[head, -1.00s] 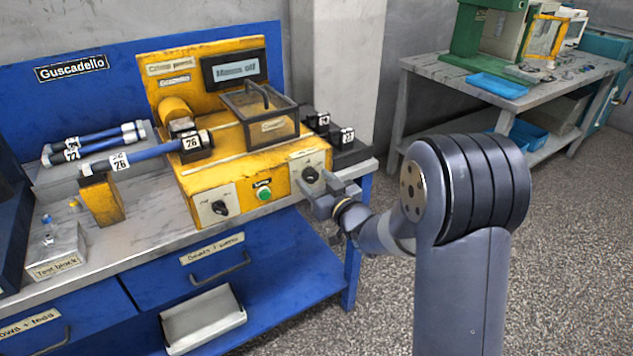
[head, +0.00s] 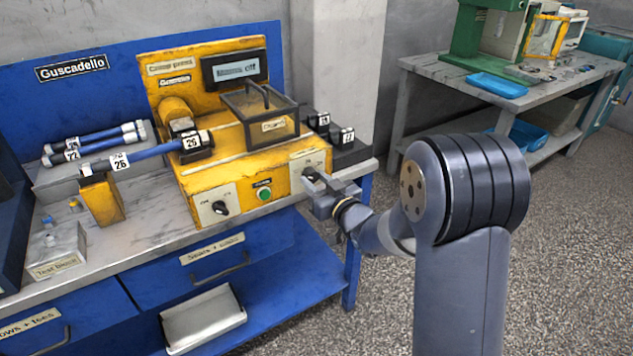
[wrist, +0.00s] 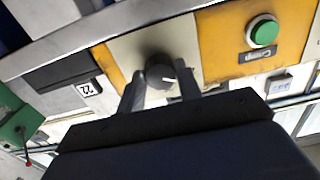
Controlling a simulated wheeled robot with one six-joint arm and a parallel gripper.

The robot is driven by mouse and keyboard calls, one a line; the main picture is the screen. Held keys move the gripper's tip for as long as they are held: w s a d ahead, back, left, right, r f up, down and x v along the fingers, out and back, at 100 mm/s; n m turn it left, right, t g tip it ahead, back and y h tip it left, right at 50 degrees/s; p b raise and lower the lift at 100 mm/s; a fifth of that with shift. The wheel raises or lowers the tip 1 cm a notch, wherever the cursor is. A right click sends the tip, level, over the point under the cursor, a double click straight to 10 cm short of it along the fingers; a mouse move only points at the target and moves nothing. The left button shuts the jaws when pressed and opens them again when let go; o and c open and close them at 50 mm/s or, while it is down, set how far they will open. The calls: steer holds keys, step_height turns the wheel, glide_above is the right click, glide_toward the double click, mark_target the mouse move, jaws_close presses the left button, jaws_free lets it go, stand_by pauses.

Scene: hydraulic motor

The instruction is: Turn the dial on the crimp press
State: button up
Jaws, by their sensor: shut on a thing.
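The yellow crimp press (head: 237,150) stands on the steel-topped blue bench. Its right dial is a black knob (wrist: 160,70) on a pale plate, seen close up in the wrist view; in the head view (head: 310,173) it is partly covered by my gripper. My gripper (head: 318,183) has its fingers on either side of this knob and is shut on it. In the wrist view the fingertips (wrist: 158,84) flank the knob. A second black knob (head: 220,208) sits on the left plate, apart from my gripper. The display (head: 235,68) reads off.
A green button (head: 264,194) lies between the two plates and also shows in the wrist view (wrist: 263,31). Blue hose assemblies (head: 135,157) lie at left. Black numbered blocks (head: 342,142) sit at the bench's right end. Open floor lies to the right.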

steer(key=shift+m, duration=0.3)
steer(key=m, duration=0.5)
steer(key=shift+m+p, duration=0.3)
steer(key=m+p, duration=0.1)
steer(key=m, duration=0.4)
steer(key=shift+m, duration=0.3)
steer(key=o, duration=1)
steer(key=v, duration=1)
steer(key=shift+s+d, duration=0.25)
steer(key=shift+s, duration=0.1)
